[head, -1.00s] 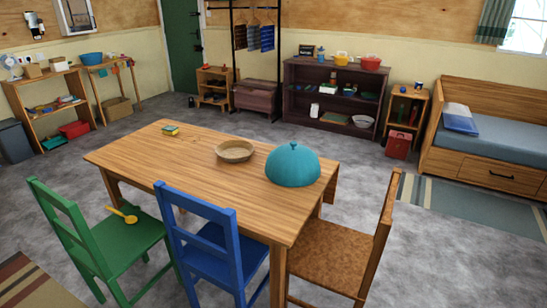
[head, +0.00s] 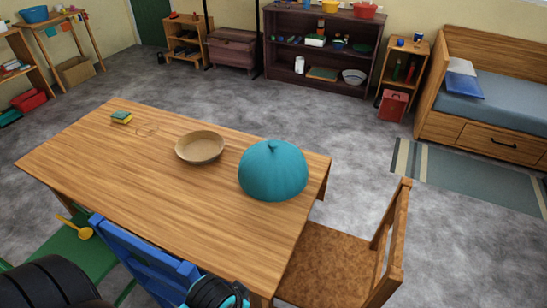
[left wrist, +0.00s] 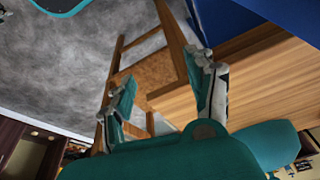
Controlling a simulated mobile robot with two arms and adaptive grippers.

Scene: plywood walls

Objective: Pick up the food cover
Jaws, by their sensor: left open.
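The food cover (head: 273,172) is a teal dome with a small knob on top. It sits upright near the right end of the wooden table (head: 150,190) in the head view. My left gripper (left wrist: 163,68) shows two separated fingers in the left wrist view and is open with nothing between them. A dark and teal part of my left arm shows at the bottom edge of the head view, below the cover and apart from it. I cannot make out the cover in the left wrist view. My right gripper is not in view.
A shallow bowl (head: 200,147) stands just left of the cover, and a sponge (head: 121,117) lies farther left. A blue chair (head: 140,262), a green chair (head: 62,250) and a brown chair (head: 330,262) stand around the table. Open floor lies beyond it.

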